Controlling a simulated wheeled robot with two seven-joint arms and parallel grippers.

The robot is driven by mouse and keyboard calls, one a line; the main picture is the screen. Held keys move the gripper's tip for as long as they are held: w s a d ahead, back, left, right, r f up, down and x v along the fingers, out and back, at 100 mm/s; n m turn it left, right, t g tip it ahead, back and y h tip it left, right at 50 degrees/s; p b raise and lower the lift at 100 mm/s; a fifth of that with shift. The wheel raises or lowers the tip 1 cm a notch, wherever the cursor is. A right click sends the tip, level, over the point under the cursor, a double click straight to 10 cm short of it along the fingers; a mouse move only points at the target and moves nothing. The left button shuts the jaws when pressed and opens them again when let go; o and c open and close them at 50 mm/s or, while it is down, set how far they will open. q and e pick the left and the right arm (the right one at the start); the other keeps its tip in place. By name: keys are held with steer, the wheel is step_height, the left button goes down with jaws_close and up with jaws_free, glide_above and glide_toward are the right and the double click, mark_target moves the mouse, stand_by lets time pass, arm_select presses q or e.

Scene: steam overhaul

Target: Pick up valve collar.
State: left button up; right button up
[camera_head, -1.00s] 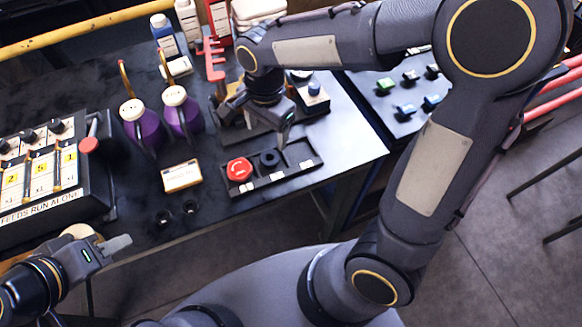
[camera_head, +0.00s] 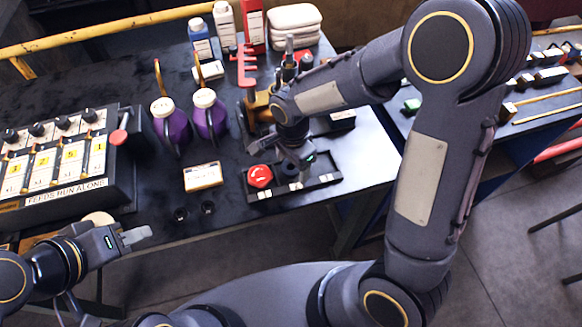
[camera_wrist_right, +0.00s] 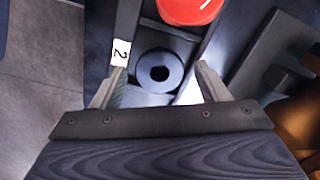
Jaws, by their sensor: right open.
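The valve collar appears to be the dark round ring with a hole (camera_wrist_right: 160,72), lying in a middle compartment of a black tray. In the head view the collar (camera_head: 289,170) is partly hidden by my right gripper (camera_head: 300,168). In the right wrist view my right gripper (camera_wrist_right: 162,80) is open, with one finger on each side of the collar. Nothing is clamped, and I cannot tell how far the fingertips are above it. My left gripper (camera_head: 133,237) is at the lower left, away from the tray, and its finger gap is unclear.
A red round part (camera_head: 259,176) sits in the tray beside the collar. Purple bottles (camera_head: 172,125), a small labelled box (camera_head: 203,176) and a red rack (camera_head: 246,66) stand nearby. A control panel (camera_head: 60,150) is at the left. Bare tabletop lies right of the tray.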

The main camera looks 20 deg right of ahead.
steer(key=c, duration=1.2)
steer(key=shift+r, duration=0.15)
